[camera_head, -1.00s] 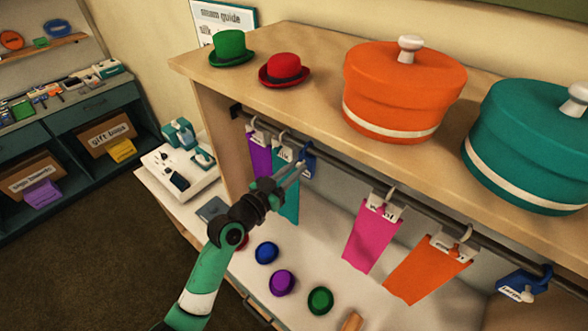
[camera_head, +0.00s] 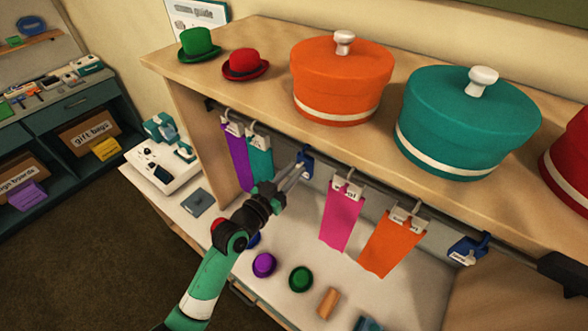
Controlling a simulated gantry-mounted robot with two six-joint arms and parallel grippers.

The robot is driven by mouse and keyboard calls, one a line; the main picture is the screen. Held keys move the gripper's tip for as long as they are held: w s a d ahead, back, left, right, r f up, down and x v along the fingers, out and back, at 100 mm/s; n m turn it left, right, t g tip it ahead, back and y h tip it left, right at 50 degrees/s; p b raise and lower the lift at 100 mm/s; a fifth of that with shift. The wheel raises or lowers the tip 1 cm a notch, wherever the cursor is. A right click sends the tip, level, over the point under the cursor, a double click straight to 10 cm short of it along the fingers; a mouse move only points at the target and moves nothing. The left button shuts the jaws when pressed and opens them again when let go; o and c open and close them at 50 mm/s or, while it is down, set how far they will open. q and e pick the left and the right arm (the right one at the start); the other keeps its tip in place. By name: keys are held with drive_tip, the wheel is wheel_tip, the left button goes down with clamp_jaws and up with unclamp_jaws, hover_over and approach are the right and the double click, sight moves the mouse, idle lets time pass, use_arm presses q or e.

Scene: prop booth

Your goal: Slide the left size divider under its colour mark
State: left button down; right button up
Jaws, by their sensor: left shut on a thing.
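The left size divider (camera_head: 307,157), a small blue tag, hangs on the dark rail (camera_head: 384,211) between the teal cloth and the pink cloth. My left gripper (camera_head: 298,173) reaches up from below and is shut on it, its fingers covering part of it. A second blue divider (camera_head: 467,251) with a white label hangs further right, beyond the orange cloth. I cannot make out a colour mark for the left divider. My right gripper is not in view.
Purple (camera_head: 238,155), teal (camera_head: 260,160), pink (camera_head: 342,217) and orange (camera_head: 391,243) cloths hang from clips on the rail. Hats and large round boxes stand on the shelf (camera_head: 230,92) above. Small coloured hats lie below. A dark part (camera_head: 565,272) at the right edge is unclear.

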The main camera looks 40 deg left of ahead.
use_arm(q)
drive_tip(key=shift+a, duration=0.25)
drive_tip(key=c, duration=0.8)
unclamp_jaws()
drive_tip(key=shift+o, duration=0.2)
drive_tip(key=shift+s, duration=0.15)
drive_tip(key=s+d+b, duration=0.1)
drive_tip(key=s+d, duration=0.1)
drive_tip(key=s, duration=0.9)
drive_tip(key=shift+s, duration=0.15)
drive_tip(key=shift+a, duration=0.1)
